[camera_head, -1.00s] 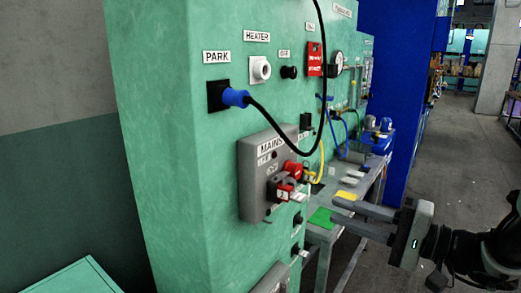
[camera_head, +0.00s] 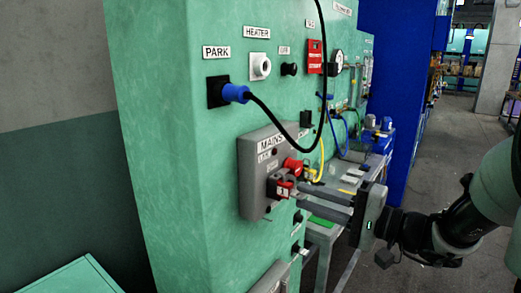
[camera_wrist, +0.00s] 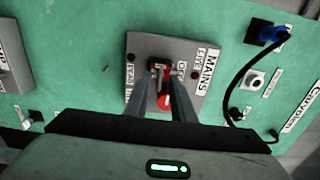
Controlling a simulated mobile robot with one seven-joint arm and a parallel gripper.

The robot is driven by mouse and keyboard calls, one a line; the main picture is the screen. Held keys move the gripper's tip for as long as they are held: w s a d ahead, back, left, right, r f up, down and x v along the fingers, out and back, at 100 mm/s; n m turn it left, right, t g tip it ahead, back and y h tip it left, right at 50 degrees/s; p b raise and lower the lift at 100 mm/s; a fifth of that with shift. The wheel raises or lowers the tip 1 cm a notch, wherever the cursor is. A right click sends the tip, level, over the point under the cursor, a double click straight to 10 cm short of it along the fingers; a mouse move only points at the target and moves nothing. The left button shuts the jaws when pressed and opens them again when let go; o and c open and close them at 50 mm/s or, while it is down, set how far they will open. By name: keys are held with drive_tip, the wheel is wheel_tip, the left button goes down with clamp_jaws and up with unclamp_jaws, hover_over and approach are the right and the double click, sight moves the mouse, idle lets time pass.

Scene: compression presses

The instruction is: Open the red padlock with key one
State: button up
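The red padlock (camera_head: 281,189), with a white label on its front, hangs on the grey MAINS switch box (camera_head: 253,170). In the wrist view the fingers flank the padlock area. I cannot make out key one; the fingers cover the spot right of the padlock.
A black cable with a blue plug (camera_head: 235,93) loops down in front of the green panel (camera_head: 180,180), above the switch box. A grey bench with a green mat (camera_head: 325,222) stands behind my gripper. A green cabinet top (camera_head: 70,277) is at lower left.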

clamp_jaws()
drive_tip(key=shift+a, duration=0.1)
idle(1.2)
